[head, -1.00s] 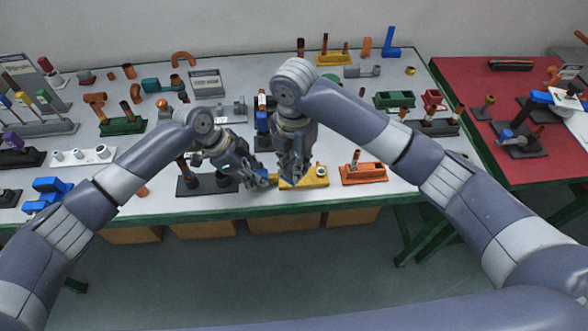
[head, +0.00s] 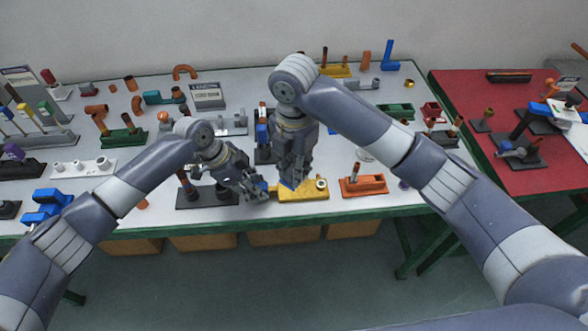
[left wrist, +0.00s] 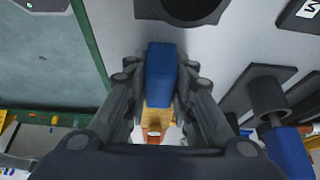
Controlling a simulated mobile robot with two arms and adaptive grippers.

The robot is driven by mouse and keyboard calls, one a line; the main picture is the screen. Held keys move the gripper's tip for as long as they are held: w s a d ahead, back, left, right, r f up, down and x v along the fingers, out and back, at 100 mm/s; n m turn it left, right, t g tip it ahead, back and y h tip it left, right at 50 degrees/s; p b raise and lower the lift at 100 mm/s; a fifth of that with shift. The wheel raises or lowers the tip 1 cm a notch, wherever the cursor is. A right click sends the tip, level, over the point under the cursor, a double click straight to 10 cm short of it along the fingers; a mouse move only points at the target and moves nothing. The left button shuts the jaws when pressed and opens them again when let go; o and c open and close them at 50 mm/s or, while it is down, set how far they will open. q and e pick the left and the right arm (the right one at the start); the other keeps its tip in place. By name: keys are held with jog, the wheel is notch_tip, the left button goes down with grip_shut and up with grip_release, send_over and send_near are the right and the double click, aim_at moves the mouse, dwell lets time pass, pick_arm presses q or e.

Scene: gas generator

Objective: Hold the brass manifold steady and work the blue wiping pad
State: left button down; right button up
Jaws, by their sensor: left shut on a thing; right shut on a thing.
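The yellow brass manifold (head: 312,191) stands near the front edge of the table, with a small ring on its right end. My left gripper (head: 262,188) is at its left end, shut on a blue block that shows between the fingers in the left wrist view (left wrist: 160,75). The yellow body (left wrist: 157,118) adjoins this block. My right gripper (head: 290,183) points down onto the manifold from above and behind.
An orange fixture (head: 363,186) stands just right of the manifold. A dark stand with posts (head: 205,196) is close on the left, and a blue-topped stand (head: 262,135) behind. The table's green front edge (head: 300,211) is close in front.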

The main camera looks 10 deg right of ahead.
pick_arm(q)
jog(key=c, duration=1.3)
grip_release()
